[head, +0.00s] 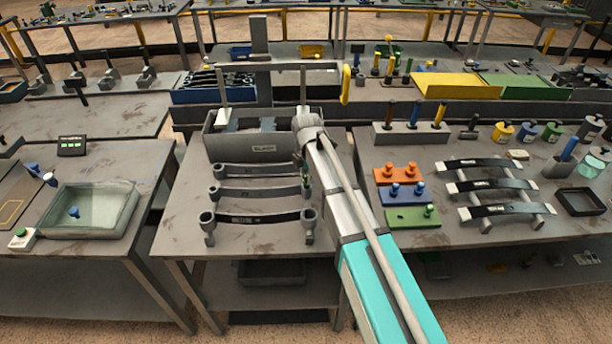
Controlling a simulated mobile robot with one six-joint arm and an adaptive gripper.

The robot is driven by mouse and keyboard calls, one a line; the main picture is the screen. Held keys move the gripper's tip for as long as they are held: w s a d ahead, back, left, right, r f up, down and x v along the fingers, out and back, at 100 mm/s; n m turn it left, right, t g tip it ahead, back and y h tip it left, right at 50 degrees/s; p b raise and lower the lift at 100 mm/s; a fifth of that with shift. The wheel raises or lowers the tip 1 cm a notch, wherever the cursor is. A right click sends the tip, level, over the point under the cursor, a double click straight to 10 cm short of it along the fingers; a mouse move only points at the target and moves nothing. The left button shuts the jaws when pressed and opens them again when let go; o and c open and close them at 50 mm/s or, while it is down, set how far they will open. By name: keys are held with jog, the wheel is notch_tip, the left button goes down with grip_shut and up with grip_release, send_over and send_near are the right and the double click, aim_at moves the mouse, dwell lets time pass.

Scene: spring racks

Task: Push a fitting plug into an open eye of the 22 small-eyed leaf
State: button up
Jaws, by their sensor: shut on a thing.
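Three dark curved leaves lie one behind another on the middle table: a rear leaf (250,169), a middle leaf (252,192) and a front leaf (255,217). Each has eyes at its ends; their markings are too small to read. My gripper (304,172) is mostly hidden by my arm at the leaves' right ends. It is shut on a small green plug (306,183), near the right ends of the rear and middle leaves. I cannot tell whether the plug touches an eye. Plugs stand in an orange block (398,177), a blue block (384,196) and a green block (405,222).
A grey bin (228,147) stands behind the leaves. More leaves lie on a rack (497,187) on the right table, with a black tray (581,202) beside them. A shallow greenish tray (127,204) holding a blue plug (74,212) sits on the left table.

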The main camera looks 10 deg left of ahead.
jog(key=shift+f+b, duration=0.45)
jog(key=shift+f, duration=0.05)
jog(key=o, duration=1)
jog(key=shift+c, duration=0.2)
jog(key=o, duration=0.3)
jog(key=shift+r, duration=0.1)
jog(key=shift+r+p, duration=3.45)
jog(key=shift+p, duration=0.1)
